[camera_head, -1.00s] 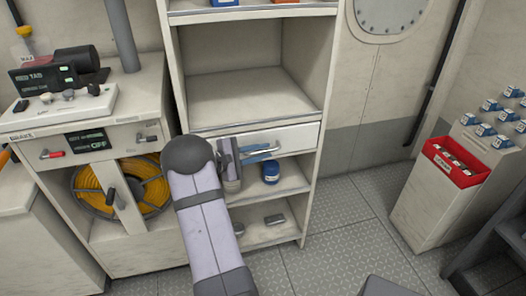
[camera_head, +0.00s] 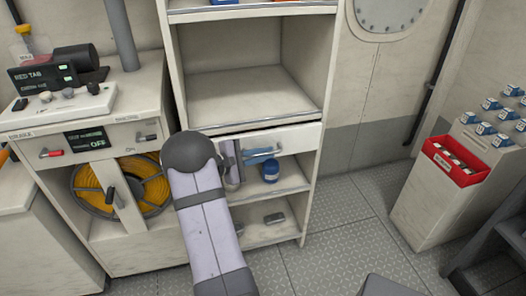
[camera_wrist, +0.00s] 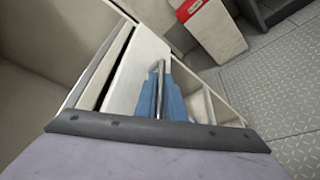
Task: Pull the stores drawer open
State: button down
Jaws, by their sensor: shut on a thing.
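The stores drawer (camera_head: 302,138) is a white-fronted drawer in the middle of the tall shelf unit, with a metal bar handle (camera_wrist: 161,72). A dark gap shows above its front, so it stands slightly out of the unit. The drawer front also shows in the wrist view (camera_wrist: 138,72), with a dark gap along its edge. My gripper (camera_head: 264,153) is shut on the handle. Its blue fingers (camera_wrist: 160,98) lie on either side of the bar. My arm hides the left part of the drawer front in the head view.
An open shelf (camera_head: 250,95) lies above the drawer. Below it are a blue jar (camera_head: 271,171) and a grey tin (camera_head: 274,218). A bench with an orange hose reel (camera_head: 150,190) stands left. The floor (camera_head: 350,240) before the unit is clear; a red bin (camera_head: 455,165) is right.

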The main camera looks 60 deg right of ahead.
jog(key=s+a+b, duration=0.3)
jog(key=s+a, duration=1.1)
jog(key=shift+s+a, duration=0.35)
jog(key=c, duration=2.1)
grip_release()
jog(key=shift+p+v, duration=0.3)
jog(key=shift+v, duration=3.4)
